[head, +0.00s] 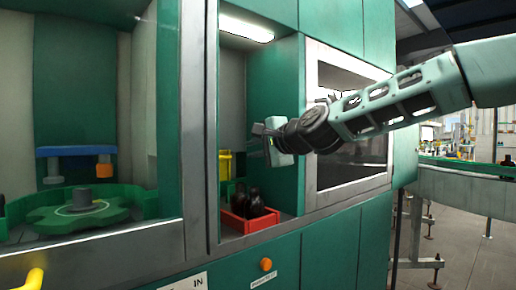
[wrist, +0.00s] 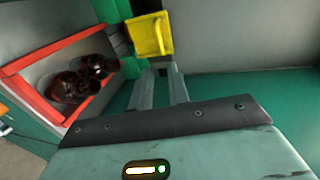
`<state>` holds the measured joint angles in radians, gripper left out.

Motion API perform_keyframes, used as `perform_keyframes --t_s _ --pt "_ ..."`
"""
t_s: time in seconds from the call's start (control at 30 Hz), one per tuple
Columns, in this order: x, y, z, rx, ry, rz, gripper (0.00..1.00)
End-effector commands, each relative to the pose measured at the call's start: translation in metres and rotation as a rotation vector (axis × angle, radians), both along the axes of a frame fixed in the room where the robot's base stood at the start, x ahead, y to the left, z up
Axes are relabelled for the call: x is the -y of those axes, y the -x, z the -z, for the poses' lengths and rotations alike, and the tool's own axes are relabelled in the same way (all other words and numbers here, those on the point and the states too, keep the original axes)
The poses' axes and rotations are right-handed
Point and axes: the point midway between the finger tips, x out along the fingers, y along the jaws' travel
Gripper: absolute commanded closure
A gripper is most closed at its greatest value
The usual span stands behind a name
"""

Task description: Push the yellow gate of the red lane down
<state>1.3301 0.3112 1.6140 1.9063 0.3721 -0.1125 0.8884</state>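The yellow gate (head: 225,165) stands upright at the back of the bay, behind the red lane. It also shows in the wrist view (wrist: 151,36), beyond my fingertips and a little to their left. The red lane (head: 236,222) is a red-edged tray with dark amber bottles (head: 254,203) in it; in the wrist view its red rim (wrist: 60,48) is at the left. My gripper (head: 264,138) is at the bay's opening, above and to the right of the lane, apart from the gate. In the wrist view its two fingers (wrist: 160,82) show a narrow gap with nothing between them.
Green cabinet walls frame the bay; a metal post (head: 199,120) stands at its left and a dark window (head: 350,125) at its right. An orange knob (head: 266,264) is below. A green star wheel (head: 82,208) sits in the left bay.

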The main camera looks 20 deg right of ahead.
Motion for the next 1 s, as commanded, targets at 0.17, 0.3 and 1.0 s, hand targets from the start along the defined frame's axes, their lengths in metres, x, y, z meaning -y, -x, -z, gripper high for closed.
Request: perform_keyframes --t_s 0.17,0.3,1.0 --pt "0.003 0.008 -0.002 0.000 0.001 0.002 0.82" --pt "0.003 0.010 -0.002 0.001 0.002 0.001 0.82" --pt "0.001 -0.027 -0.055 -0.035 0.260 -0.162 1.00"
